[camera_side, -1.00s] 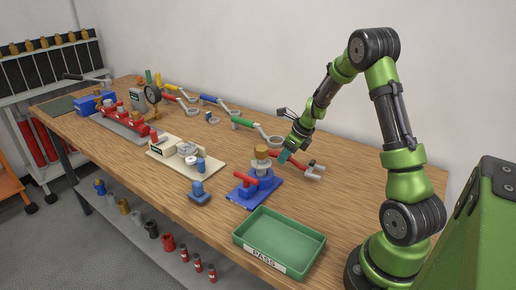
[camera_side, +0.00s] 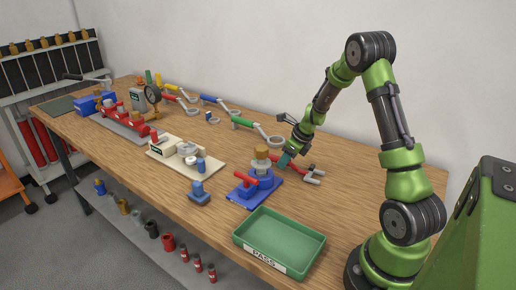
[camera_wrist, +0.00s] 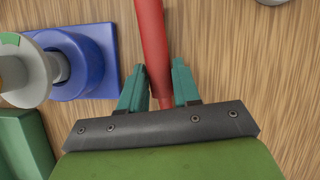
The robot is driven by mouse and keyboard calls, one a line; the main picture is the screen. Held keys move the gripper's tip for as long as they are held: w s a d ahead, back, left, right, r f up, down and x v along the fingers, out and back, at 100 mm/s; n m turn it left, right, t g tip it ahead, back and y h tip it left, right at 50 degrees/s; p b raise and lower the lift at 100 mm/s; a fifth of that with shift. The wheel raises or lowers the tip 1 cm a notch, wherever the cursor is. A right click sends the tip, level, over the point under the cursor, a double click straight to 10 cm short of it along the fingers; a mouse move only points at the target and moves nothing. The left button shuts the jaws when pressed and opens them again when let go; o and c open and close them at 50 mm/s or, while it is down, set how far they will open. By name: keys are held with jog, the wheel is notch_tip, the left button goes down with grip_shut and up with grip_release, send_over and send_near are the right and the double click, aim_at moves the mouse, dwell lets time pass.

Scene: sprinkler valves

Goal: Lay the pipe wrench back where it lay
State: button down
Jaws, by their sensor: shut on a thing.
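The pipe wrench (camera_side: 301,170) has a red handle and a grey jaw end. It lies level at or just above the bench, right of the blue valve stand; I cannot tell whether it touches the wood. My gripper (camera_side: 286,159) is shut on its handle. In the wrist view the red handle (camera_wrist: 152,45) runs between the teal fingertips of my gripper (camera_wrist: 158,76). The wrench's jaw end is out of the wrist view.
The blue stand (camera_side: 263,196) with its valve is close to the left of my gripper; it also shows in the wrist view (camera_wrist: 108,50). A green PASS tray (camera_side: 315,243) is in front. A green-handled wrench (camera_side: 243,122) lies behind. Bare wood lies to the right.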

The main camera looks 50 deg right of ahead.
jog(key=shift+f, duration=0.2)
jog(key=c, duration=0.7)
grip_release()
jog(key=v, duration=1.7)
jog(key=s+a+r+n, duration=0.2)
jog(key=s+a+n, duration=0.1)
jog(key=a+n, duration=0.6)
jog(key=s+a+r+n+t+y, duration=0.1)
jog(key=s+a+r+n, duration=0.2)
jog(key=a+n, duration=0.7)
jog(key=s+a+r+n+t, duration=0.1)
jog(key=s+a+r+n, duration=0.1)
jog(key=a+n, duration=0.7)
jog(key=shift+s+a+r+n, duration=0.1)
jog(key=shift+s+r+n, duration=0.1)
jog(key=shift+s+n, duration=0.3)
jog(key=shift+s+a+r+n, duration=0.15)
jog(key=shift+n, duration=0.55)
